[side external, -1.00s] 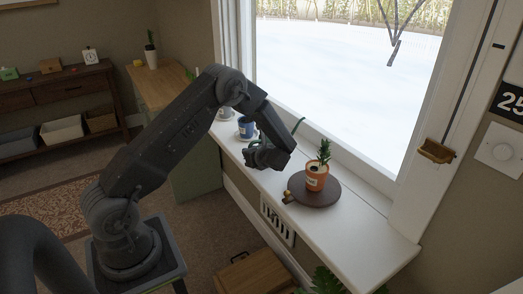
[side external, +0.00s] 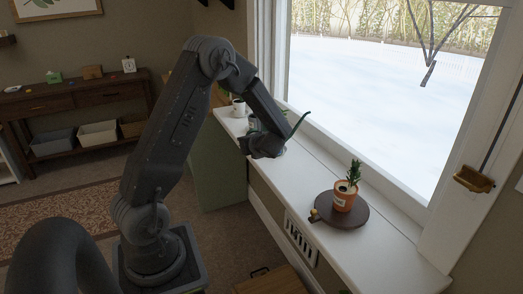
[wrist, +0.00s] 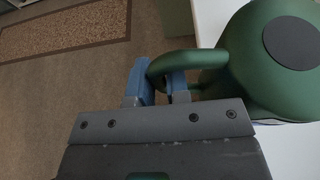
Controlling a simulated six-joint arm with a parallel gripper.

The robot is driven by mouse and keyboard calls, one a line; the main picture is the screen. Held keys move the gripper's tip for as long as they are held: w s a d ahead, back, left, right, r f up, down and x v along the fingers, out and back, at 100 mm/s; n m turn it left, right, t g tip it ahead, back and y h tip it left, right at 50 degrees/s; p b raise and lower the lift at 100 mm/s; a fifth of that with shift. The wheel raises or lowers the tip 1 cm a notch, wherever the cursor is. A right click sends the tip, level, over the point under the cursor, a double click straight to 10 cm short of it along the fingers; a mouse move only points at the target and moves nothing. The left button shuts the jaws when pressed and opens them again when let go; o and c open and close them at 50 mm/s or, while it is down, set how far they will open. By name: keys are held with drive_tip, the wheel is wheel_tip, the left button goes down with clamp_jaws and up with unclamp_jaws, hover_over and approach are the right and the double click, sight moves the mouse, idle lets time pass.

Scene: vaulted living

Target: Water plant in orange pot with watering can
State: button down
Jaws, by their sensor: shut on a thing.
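My gripper (side external: 262,147) is shut on the handle of a green watering can; the can's body (wrist: 262,75) and looped handle between the blue fingertips (wrist: 160,85) show in the wrist view. In the side view only the thin green spout (side external: 300,123) clearly shows, pointing up and right; my gripper hides most of the can. The orange pot (side external: 344,200) with its green plant (side external: 354,172) stands upright on a dark round board (side external: 345,219) on the windowsill. The can is to the left of this pot and apart from it.
The white windowsill (side external: 395,252) is narrow, with the window along its far side. A white pot (side external: 238,107) stands farther back on the sill. The sill between my gripper and the board looks clear.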

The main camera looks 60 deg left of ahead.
drive_tip(key=d+m+t+h, duration=0.3)
drive_tip(key=d+m+t, duration=0.4)
drive_tip(key=t, duration=0.3)
drive_tip(key=shift+s+d+f+m+h, duration=0.2)
drive_tip(key=shift+s+m+h, duration=0.25)
drive_tip(key=shift+m, duration=0.45)
drive_tip(key=shift+w+d, duration=0.1)
drive_tip(key=shift+d, duration=0.05)
drive_tip(key=w+d+r+m+g+y, duration=0.1)
drive_tip(key=w+d+r+m+y, duration=0.1)
drive_tip(key=r, duration=0.3)
drive_tip(key=w+d+r+m+g+y, duration=0.1)
drive_tip(key=w+d+r+m+y, duration=0.1)
drive_tip(key=r, duration=0.4)
drive_tip(key=shift+w+d+r+m+g, duration=0.35)
drive_tip(key=shift+w+d+m, duration=0.4)
drive_tip(key=shift+m, duration=0.55)
idle(2.7)
